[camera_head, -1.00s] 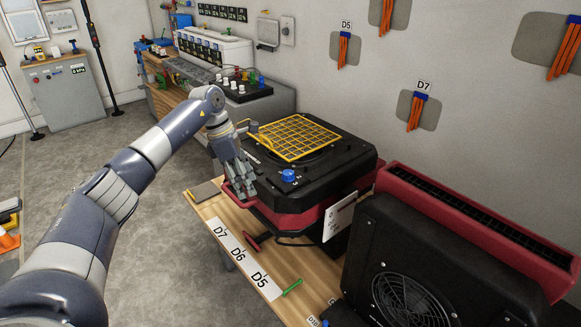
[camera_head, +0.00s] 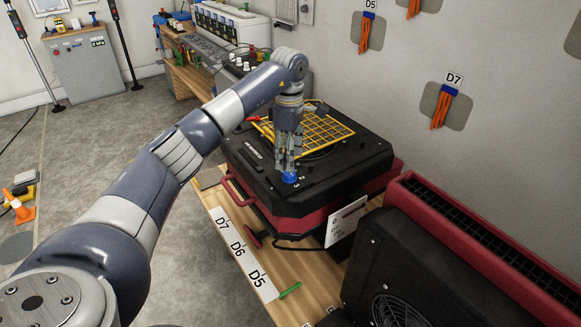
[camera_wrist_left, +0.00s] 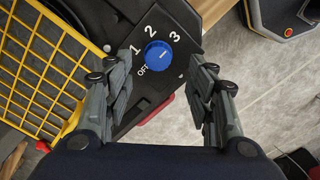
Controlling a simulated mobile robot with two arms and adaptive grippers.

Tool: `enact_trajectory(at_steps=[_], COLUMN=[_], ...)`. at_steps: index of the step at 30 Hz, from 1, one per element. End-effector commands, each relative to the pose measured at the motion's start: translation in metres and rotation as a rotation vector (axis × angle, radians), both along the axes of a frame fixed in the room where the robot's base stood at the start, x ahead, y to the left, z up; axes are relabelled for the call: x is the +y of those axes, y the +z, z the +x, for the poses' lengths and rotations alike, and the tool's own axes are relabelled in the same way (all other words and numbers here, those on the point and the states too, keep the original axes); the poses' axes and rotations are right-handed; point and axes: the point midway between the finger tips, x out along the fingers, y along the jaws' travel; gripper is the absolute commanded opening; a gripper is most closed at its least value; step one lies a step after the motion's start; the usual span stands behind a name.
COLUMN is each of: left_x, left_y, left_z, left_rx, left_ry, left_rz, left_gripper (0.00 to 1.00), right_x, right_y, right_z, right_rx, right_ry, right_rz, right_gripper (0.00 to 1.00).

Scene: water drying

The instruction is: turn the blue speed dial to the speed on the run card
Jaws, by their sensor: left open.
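The blue speed dial (camera_head: 289,177) is a round knob on top of the black and red machine (camera_head: 345,165). In the left wrist view the dial (camera_wrist_left: 158,55) has OFF, 1, 2 and 3 printed around it; I cannot clearly tell its setting. My left gripper (camera_head: 287,165) points down just over the dial. In the left wrist view its open fingers (camera_wrist_left: 163,76) stand on either side, with visible gaps to the dial. A white card (camera_head: 346,222), likely the run card, hangs on the machine's side; its print is too small to read surely. My right gripper is not in view.
A yellow grille (camera_head: 325,132) covers the machine's top beside the gripper. A second black and red machine (camera_head: 430,255) stands close on the right. Labels D7, D6 and D5 (camera_head: 240,250) and a green item (camera_head: 289,291) lie on the wooden table.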

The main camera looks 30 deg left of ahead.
Motion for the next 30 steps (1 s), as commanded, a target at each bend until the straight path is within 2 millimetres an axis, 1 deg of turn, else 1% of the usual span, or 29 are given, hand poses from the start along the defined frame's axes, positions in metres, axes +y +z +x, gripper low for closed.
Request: enact_trajectory(at_steps=[1, 4, 7, 9, 12, 15, 20, 21, 23, 24, 27, 30], left_x=[-0.001, -0.001, -0.001, -0.001, -0.001, 0.000, 0.000, 0.000, 0.000, 0.000, 0.000, 0.000], left_y=[-0.010, -0.027, -0.040, -0.047, -0.052, -0.054, -0.054, -0.054, -0.054, -0.054, -0.054, -0.054], left_z=[-0.001, -0.001, 0.000, 0.000, 0.000, 0.000, 0.000, 0.000, 0.000, 0.000, 0.000, 0.000], left_rx=[0.005, 0.003, 0.002, 0.000, 0.000, -0.001, -0.002, -0.002, -0.002, -0.002, -0.002, -0.002], left_ry=[-0.001, -0.001, -0.001, -0.001, -0.001, 0.000, 0.000, 0.000, 0.000, 0.000, 0.000, 0.000], left_rz=[-0.001, -0.001, -0.002, -0.002, -0.001, -0.001, -0.002, -0.002, -0.002, -0.002, -0.002, -0.002], left_gripper=[0.51, 0.51, 0.51, 0.51, 0.51, 0.51, 0.51, 0.49, 0.35, 0.26, 0.06, 0.07], right_x=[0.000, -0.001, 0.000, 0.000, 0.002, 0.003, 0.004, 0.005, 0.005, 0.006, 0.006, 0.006], right_y=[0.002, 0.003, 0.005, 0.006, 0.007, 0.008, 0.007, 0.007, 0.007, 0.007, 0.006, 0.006], right_z=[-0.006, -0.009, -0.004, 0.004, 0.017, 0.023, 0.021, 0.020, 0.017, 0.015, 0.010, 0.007], right_rx=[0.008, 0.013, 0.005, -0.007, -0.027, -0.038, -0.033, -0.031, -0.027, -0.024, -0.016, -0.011], right_ry=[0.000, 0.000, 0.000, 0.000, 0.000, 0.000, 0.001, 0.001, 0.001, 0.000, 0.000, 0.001], right_rz=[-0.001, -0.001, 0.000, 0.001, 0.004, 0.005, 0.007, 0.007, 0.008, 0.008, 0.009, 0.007], right_gripper=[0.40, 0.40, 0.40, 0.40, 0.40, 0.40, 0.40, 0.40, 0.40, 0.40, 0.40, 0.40])
